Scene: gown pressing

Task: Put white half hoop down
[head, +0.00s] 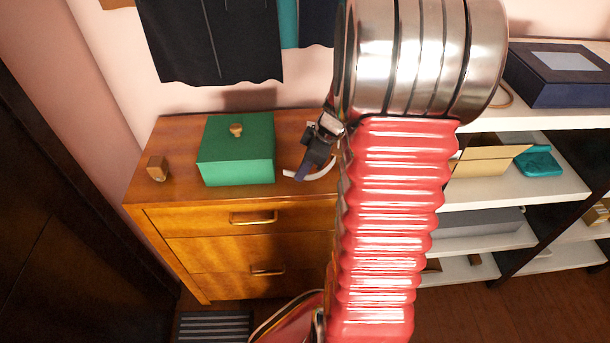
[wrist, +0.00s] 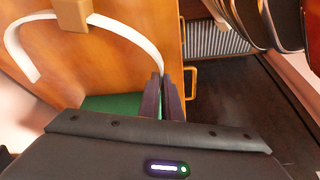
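The white half hoop (wrist: 120,28) arcs across the upper part of the wrist view, with one end at my gripper's fingers. It also shows in the head view as a thin white curve (head: 294,175) above or on the dresser top, right of the green box. My gripper (wrist: 162,88) has its dark fingers close together on that end of the hoop. In the head view my gripper (head: 314,160) points down beside the green box. A tan block (wrist: 73,15) overlaps the hoop's middle; I cannot tell if they touch. I cannot tell whether the hoop rests on the wood.
A green box (head: 236,160) with a knob stands on the wooden dresser (head: 180,192). A small wooden block (head: 157,169) sits near the left end, with bare wood around it. Dark cloth (head: 210,40) hangs behind. White shelves (head: 530,190) stand at right.

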